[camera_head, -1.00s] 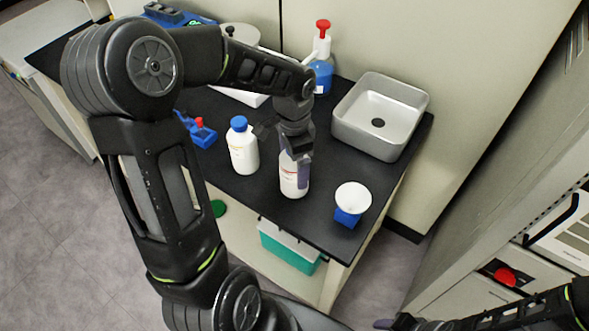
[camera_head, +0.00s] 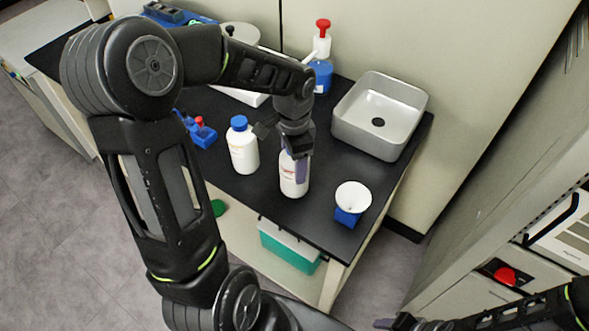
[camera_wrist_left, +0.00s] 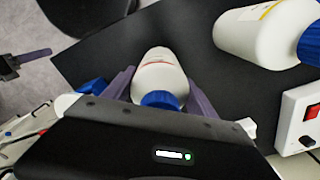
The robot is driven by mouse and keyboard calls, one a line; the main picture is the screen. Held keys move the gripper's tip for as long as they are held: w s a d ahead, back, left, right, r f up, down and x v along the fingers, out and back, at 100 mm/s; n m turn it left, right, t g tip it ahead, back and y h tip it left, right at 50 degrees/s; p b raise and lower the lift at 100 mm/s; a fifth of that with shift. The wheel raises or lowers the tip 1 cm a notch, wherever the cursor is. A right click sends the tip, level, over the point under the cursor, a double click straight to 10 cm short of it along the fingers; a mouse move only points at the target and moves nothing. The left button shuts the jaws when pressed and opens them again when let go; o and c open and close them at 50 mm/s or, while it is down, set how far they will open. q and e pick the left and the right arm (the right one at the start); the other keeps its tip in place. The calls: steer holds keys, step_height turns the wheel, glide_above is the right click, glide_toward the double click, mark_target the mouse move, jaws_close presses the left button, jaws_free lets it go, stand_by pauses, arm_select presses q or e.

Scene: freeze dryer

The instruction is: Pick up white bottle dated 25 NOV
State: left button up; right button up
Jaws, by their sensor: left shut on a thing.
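A white bottle (camera_head: 292,184) stands upright on the black bench top, with its cap hidden under my left gripper in the head view. My left gripper (camera_head: 297,160) is shut on this bottle from above. In the left wrist view the bottle (camera_wrist_left: 158,76) with its blue cap lies between the two purple-grey fingers. A second white bottle with a blue cap (camera_head: 243,148) stands just to the left, outside the gripper. The dates on both labels are too small to read. My right gripper (camera_head: 400,323) shows only partly at the lower edge of the head view.
A grey sink (camera_head: 352,131) sits at the back right of the bench. A white dish on a blue base (camera_head: 351,201) stands near the right front edge. A red-topped wash bottle (camera_head: 321,62) and a blue tool with red button (camera_head: 202,134) are nearby.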

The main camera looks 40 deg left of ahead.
arm_select(q)
jaws_close()
stand_by(0.3)
step_height(320, 180, up, 10)
steer(key=shift+r+b, duration=0.1)
steer(key=shift+b, duration=0.45)
stand_by(0.5)
